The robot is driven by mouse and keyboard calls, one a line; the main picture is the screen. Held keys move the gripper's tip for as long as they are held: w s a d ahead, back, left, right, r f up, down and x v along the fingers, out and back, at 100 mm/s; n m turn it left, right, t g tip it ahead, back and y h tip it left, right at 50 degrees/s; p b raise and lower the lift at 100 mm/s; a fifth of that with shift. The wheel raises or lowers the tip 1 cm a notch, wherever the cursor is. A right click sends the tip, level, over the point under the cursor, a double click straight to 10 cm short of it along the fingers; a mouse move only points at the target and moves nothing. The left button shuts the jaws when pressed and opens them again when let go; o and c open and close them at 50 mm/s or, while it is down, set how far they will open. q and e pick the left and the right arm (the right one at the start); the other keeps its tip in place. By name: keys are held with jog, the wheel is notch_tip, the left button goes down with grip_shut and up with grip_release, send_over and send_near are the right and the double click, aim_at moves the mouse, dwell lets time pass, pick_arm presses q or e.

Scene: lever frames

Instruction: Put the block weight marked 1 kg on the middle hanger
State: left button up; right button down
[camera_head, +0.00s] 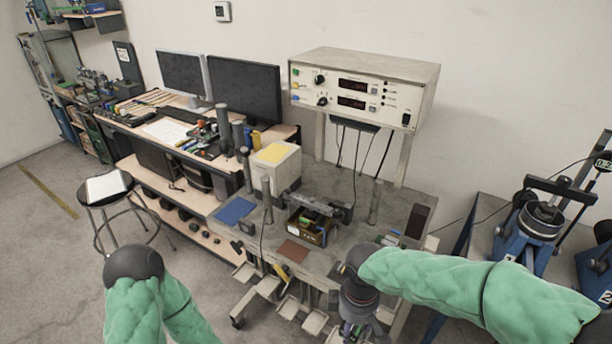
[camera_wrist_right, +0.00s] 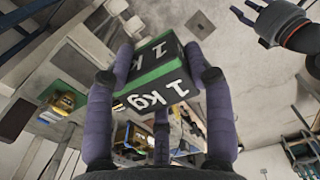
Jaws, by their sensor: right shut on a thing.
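My right gripper (camera_head: 357,322) is low in front of the bench in the head view, its fingers hard to make out. In the right wrist view its purple fingers (camera_wrist_right: 160,100) are shut on a black and green block weight (camera_wrist_right: 156,96), with "1 kg" readable on two faces. Several pale hangers (camera_head: 268,287) hang below the bench's front edge in the head view; I cannot tell which is the middle one. Part of my other arm, seemingly the left gripper (camera_wrist_right: 256,14), shows top right in the wrist view, too small to judge its jaws.
The grey bench (camera_head: 345,240) carries a small box of parts (camera_head: 308,230), a blue mat (camera_head: 235,211), metal posts and a white box (camera_head: 275,165). A stool (camera_head: 107,187) stands left. Blue machines (camera_head: 533,235) stand right. Open floor lies at lower left.

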jog(key=w+d+f+m+b, duration=0.3)
jog(key=w+f+m, duration=0.1)
jog(key=f, duration=0.5)
jog(key=w+d+f+m+b, duration=0.4)
jog(key=f+m, duration=0.3)
jog(key=f, duration=0.2)
jog(key=shift+w+d+f, duration=0.2)
jog(key=shift+w+f, duration=0.05)
jog(key=shift+w, duration=0.2)
